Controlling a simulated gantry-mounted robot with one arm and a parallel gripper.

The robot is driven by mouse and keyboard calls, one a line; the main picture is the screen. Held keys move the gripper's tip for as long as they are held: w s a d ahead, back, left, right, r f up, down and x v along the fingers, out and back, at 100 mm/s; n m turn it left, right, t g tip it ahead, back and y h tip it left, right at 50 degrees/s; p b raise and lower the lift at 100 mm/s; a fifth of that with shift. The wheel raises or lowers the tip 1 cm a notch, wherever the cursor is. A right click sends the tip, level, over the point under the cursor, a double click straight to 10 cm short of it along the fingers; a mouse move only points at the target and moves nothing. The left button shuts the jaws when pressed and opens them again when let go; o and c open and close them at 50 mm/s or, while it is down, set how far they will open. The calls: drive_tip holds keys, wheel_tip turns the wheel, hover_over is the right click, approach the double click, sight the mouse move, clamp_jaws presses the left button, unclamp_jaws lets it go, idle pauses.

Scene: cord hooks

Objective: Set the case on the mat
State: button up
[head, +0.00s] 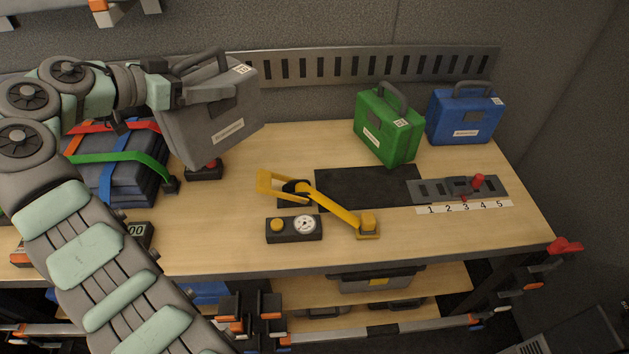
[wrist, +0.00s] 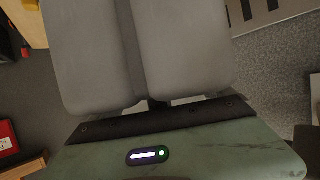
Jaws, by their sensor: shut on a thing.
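A grey case (head: 207,138) with a white label and a top handle hangs tilted in the air over the back left of the bench. My gripper (head: 215,88) is shut on it near its handle; the fingers partly cover the case. The dark mat (head: 350,190) lies flat on the bench, to the right of and below the held case in the head view. The case is apart from the mat.
A green case (head: 380,122) stands at the mat's back edge, a blue case (head: 463,118) beyond it. A yellow lever (head: 335,207) reaches across the mat's left front. A numbered slotted plate (head: 440,190) overlaps its right side. Strapped dark cases (head: 125,185) sit left.

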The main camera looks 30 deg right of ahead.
drive_tip(key=s+d+m+g, duration=0.3)
drive_tip(key=s+d, duration=0.3)
drive_tip(key=d, duration=0.5)
drive_tip(key=s+d+m+g, duration=0.35)
drive_tip(key=s+d, duration=0.25)
drive_tip(key=d, duration=0.5)
drive_tip(key=s+d+m+g, duration=0.2)
drive_tip(key=s+d+g, duration=0.3)
drive_tip(key=d, duration=0.6)
wheel_tip(320, 180, down, 19)
drive_tip(key=t+p, duration=0.1)
drive_tip(key=p, duration=0.1)
drive_tip(key=shift+s+a+r, duration=0.15)
drive_tip(key=shift+s, duration=0.15)
drive_tip(key=o, duration=1.8)
